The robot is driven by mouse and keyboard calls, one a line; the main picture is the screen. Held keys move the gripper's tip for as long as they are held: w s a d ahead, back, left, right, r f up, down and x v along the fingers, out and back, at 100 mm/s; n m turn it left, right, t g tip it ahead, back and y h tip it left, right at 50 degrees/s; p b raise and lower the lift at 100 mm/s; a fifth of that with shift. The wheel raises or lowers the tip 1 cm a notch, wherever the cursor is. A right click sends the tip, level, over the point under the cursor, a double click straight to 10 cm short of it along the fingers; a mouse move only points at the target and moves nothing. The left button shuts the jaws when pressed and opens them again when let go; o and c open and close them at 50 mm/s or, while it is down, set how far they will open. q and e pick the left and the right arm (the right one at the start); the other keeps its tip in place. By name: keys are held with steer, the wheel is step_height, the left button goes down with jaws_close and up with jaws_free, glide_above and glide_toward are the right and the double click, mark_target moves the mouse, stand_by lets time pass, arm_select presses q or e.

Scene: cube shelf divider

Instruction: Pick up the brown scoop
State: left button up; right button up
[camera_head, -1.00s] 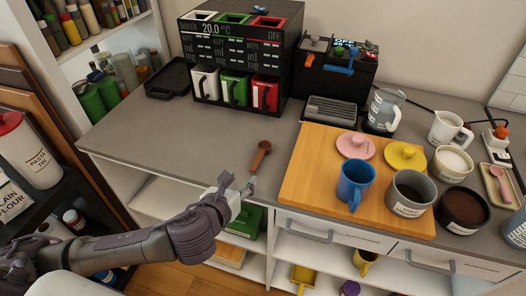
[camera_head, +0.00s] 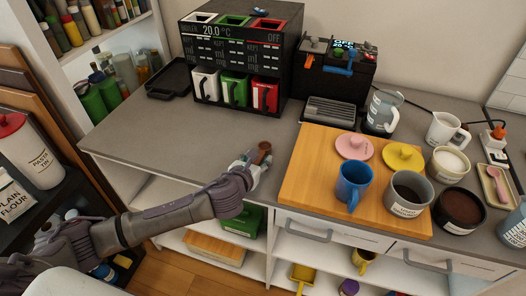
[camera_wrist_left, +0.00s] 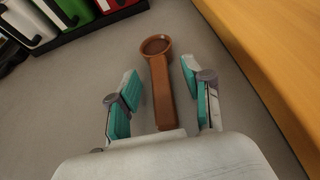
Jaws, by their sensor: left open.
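The brown scoop (camera_wrist_left: 161,85) lies on the grey counter, its round bowl pointing away from my left gripper and its handle running back between the fingers. In the head view only the bowl end of the scoop (camera_head: 265,147) shows clearly; my gripper hides the handle. My left gripper (camera_wrist_left: 157,90) is open, with its teal finger pads on either side of the handle and a gap to each side. It also shows in the head view (camera_head: 256,160), at the counter's front part. My right gripper is in neither view.
A wooden board (camera_head: 290,190) is close to the right of the scoop, with a blue mug (camera_head: 354,182), a grey cup and two lids on it. A black dispenser (camera_head: 240,55) with coloured containers stands behind. The counter (camera_head: 165,125) to the left is clear.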

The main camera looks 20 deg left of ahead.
mark_target(259, 146)
arm_select(q)
steer(key=shift+w+d+f, duration=0.1)
steer(key=shift+w+f, duration=0.2)
steer(key=shift+w, duration=0.35)
jaws_close()
steer(key=shift+r, duration=0.15)
step_height(259, 146, up, 4)
steer(key=shift+r, duration=0.2)
steer(key=s+d+r+b, duration=0.1)
steer(key=s+d+r, duration=0.15)
steer(key=d, duration=0.25)
steer(key=s+d+r, duration=0.1)
steer(key=d+r, duration=0.3)
steer(key=d, duration=0.2)
steer(key=s+a+y, duration=0.1)
steer(key=s+a, duration=1)
steer(key=a, duration=0.2)
steer(key=shift+n, duration=0.4)
